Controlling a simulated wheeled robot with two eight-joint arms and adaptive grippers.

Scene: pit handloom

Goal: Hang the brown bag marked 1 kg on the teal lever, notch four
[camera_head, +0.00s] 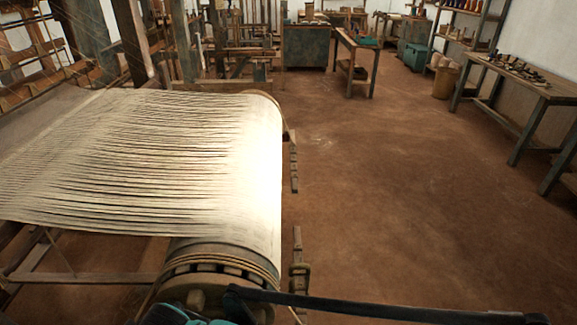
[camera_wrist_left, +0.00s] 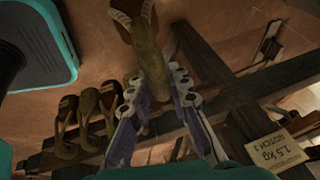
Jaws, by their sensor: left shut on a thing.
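In the left wrist view my left gripper (camera_wrist_left: 157,80) is shut on the narrow part of a brown bag (camera_wrist_left: 142,42), which lies between its fingers. The bag's top end runs out of the picture, and no weight mark on it can be read. A dark bar (camera_head: 390,309) reaches from the loom's roller to the right in the head view; I cannot tell whether it is the teal lever. No notch is clearly seen. The left gripper cannot be made out in the head view, and my right gripper shows in neither view.
Several other brown bags (camera_wrist_left: 88,115) stand at the left of the wrist view. The loom's cloth roller (camera_head: 222,262) and pale warp (camera_head: 150,160) fill the head view's left. Open floor (camera_head: 400,200) lies right.

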